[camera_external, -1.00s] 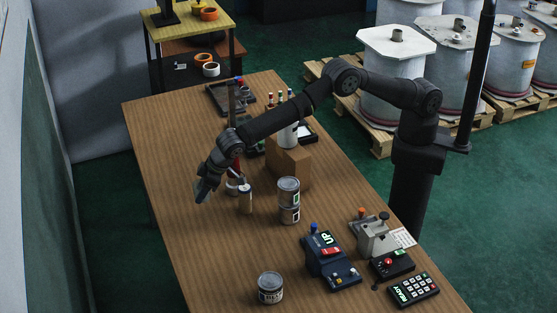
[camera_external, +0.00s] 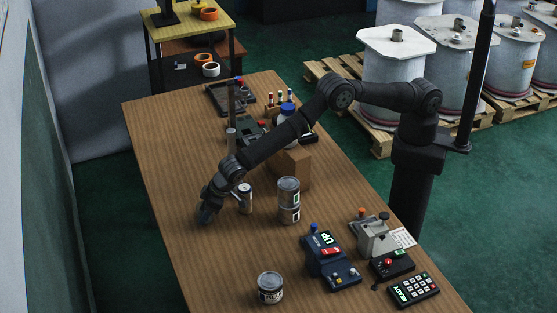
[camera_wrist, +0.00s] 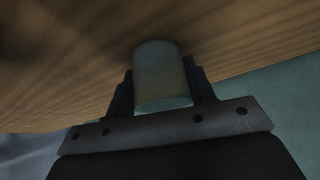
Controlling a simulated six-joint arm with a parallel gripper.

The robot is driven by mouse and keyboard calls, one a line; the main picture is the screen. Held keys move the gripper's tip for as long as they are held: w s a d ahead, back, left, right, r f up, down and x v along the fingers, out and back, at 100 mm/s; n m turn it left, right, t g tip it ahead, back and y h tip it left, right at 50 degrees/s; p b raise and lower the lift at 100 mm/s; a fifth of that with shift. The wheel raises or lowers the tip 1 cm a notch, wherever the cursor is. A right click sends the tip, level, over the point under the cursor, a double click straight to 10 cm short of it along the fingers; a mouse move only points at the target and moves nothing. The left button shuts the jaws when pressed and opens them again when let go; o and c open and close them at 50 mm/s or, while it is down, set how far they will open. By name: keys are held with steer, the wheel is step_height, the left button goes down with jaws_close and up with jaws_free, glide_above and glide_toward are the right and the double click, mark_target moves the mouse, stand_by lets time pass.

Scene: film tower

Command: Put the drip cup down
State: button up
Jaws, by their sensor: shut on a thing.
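The drip cup (camera_wrist: 162,75) is a pale, translucent, greenish cup in the wrist view. It sits between the two dark fingers of my gripper (camera_wrist: 161,92), which are shut on it. The wooden tabletop (camera_wrist: 80,75) is just beyond the cup, and I cannot tell whether the cup touches it. In the external view my gripper (camera_external: 205,216) is low over the left side of the table (camera_external: 190,265). The cup cannot be made out there, hidden by the gripper.
A small pale-topped canister (camera_external: 246,203) stands just right of my gripper, with stacked tins (camera_external: 289,213) beyond it. A single tin (camera_external: 270,291) stands nearer the front. A cardboard box (camera_external: 294,169) and a blue control unit (camera_external: 333,263) are further right. The left front tabletop is clear.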

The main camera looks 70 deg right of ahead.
steer(key=o, duration=0.9)
steer(key=shift+f, duration=0.1)
steer(key=shift+o, duration=0.2)
steer(key=shift+r, duration=0.25)
steer(key=v, duration=1.2)
steer(key=shift+f, duration=0.1)
steer(key=shift+x, duration=5.95)
